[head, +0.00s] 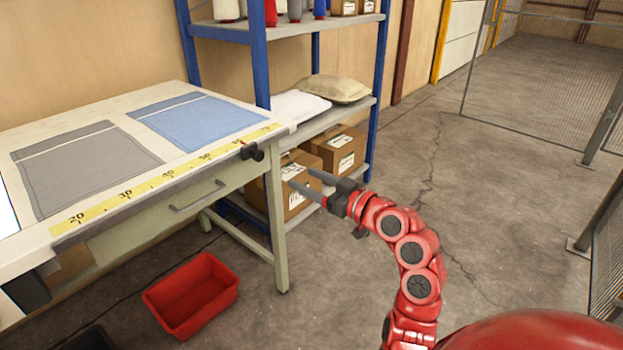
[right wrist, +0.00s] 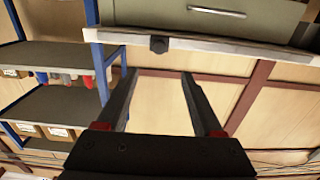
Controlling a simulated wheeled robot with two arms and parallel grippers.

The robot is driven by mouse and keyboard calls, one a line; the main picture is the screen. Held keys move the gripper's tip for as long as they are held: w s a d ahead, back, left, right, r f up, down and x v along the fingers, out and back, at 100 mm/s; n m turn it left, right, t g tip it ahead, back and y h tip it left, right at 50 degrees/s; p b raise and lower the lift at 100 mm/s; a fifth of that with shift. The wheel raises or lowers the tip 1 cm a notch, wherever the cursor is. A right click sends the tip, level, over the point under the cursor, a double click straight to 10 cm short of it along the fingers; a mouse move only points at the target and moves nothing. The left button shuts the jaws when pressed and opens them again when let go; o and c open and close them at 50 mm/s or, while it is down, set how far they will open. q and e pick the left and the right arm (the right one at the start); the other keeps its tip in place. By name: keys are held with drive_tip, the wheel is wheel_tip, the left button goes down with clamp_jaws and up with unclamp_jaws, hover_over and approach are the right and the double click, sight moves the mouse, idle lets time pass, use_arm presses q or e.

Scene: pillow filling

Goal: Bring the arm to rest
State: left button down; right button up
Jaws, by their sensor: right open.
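My right gripper (head: 316,184) is open and empty in the head view. It hangs in the air beside the right front corner of the table, in front of the shelf's lower boxes. In the right wrist view the two fingers of the right gripper (right wrist: 157,82) stand apart with nothing between them. The red right arm (head: 408,245) bends up from the lower right of the head view. My left gripper is not in view.
The table (head: 140,198) bears a grey cover (head: 85,170) and a blue cover (head: 200,120). A blue-framed shelf (head: 258,60) holds pillows (head: 335,88) and boxes (head: 340,150). A red bin (head: 192,297) sits on the floor. Open floor lies right, with mesh fencing (head: 550,75).

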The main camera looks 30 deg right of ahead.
drive_tip(key=shift+s+d, duration=0.15)
drive_tip(key=shift+s, duration=0.2)
drive_tip(key=shift+w, duration=0.1)
